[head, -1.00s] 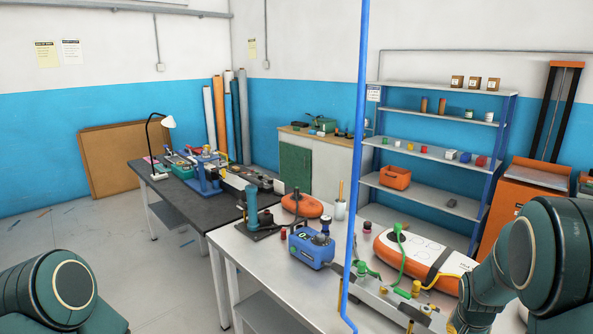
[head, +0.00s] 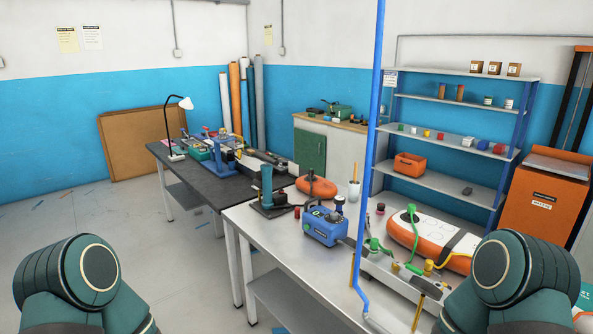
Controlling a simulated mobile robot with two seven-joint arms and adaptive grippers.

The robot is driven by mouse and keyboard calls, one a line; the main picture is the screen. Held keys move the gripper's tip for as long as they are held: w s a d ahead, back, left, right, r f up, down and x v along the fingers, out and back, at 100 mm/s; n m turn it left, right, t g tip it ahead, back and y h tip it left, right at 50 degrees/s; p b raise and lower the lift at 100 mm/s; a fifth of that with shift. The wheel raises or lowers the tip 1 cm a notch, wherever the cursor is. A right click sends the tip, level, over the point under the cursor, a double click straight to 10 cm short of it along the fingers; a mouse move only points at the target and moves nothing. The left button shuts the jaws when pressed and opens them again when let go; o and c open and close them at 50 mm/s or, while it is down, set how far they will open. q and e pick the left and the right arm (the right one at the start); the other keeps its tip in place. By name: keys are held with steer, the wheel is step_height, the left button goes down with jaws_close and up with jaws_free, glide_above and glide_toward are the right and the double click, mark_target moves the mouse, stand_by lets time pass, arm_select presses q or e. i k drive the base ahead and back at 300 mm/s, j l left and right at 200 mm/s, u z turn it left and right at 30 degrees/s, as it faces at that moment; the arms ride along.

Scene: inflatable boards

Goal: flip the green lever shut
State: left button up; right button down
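On the near white table (head: 285,262), a small green part (head: 374,246) stands by the foot of the blue post. Another green part (head: 411,210) stands upright by the orange and white inflatable board (head: 432,238), with a green hose running down from it. Both are small, and I cannot tell which is the green lever or whether it is open or shut. My two dark green arms show at the bottom left and bottom right corners. Neither gripper is in view.
A blue post (head: 376,110) rises in front of the table's parts. A blue pump box (head: 325,226) and an orange rounded object (head: 316,187) stand on the table. A dark workbench (head: 205,185) is behind left, shelves (head: 455,105) behind right. The floor at left is mostly clear.

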mark_target(410, 267)
steer(key=i+l+z, duration=0.1)
steer(key=z, duration=0.3)
steer(key=i+l+z, duration=0.15)
steer(key=l+z, duration=0.2)
steer(key=i+z, duration=0.1)
steer(key=z, duration=0.3)
steer(key=i+l, duration=0.05)
